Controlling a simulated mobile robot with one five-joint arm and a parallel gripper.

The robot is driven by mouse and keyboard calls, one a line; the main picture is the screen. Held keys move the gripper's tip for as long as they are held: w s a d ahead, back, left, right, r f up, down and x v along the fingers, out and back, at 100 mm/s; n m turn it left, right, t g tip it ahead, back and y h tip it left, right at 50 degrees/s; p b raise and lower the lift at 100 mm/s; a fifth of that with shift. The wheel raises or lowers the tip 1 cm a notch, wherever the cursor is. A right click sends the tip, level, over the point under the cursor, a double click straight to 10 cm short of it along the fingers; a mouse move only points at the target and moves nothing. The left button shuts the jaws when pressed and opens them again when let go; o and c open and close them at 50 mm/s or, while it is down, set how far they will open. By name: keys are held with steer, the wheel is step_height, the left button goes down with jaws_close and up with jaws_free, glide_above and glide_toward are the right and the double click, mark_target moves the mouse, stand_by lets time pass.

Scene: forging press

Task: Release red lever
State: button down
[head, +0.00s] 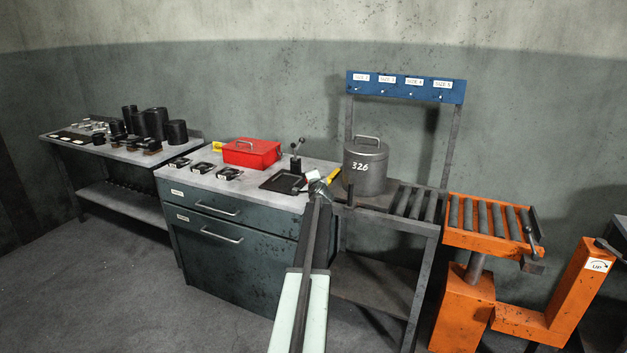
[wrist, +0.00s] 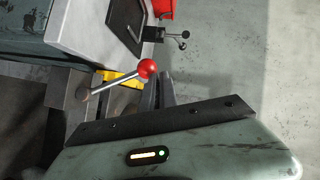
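The red lever shows in the wrist view as a red ball (wrist: 147,68) on a slanted pale metal rod. The rod runs down and left to a grey metal part. My gripper (wrist: 160,85) is just below and right of the ball, with its dark fingers close to it. The frame does not settle whether they touch the ball or how far apart they are. In the head view my gripper (head: 316,182) is at the bench's right end, and I cannot make out the red ball there.
A numbered metal pot (head: 365,170) stands on the roller table right of my gripper. A red toolbox (head: 251,153) and a dark lever (head: 297,157) are on the drawer bench. A yellow part (head: 334,176) is close by my gripper. An orange roller stand (head: 490,220) is further right.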

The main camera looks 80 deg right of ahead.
steer(key=shift+w, duration=0.25)
steer(key=s+a+r+p, duration=0.6)
steer(key=a, duration=0.4)
steer(key=shift+r, duration=0.15)
